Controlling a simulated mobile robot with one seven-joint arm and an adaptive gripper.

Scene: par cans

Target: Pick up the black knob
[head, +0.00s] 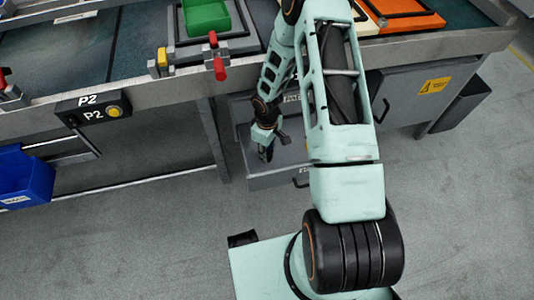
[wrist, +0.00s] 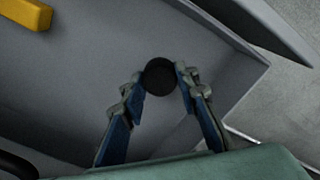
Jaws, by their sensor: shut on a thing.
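The black knob (wrist: 159,77) is a small round dark piece between my fingertips in the wrist view. My gripper (wrist: 158,82) is shut on it, with one finger on each side. Behind the knob lies the grey inner surface of an open drawer (wrist: 75,65). I cannot tell whether the knob touches that surface. In the head view my gripper (head: 266,152) is low over the open grey drawer (head: 285,173) under the bench. The knob cannot be made out there.
A yellow block (wrist: 27,13) lies in the drawer at upper left in the wrist view. The drawer's wall (wrist: 215,45) runs along the right. In the head view the metal bench edge (head: 150,94) is above, and a blue bin (head: 25,180) hangs at left.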

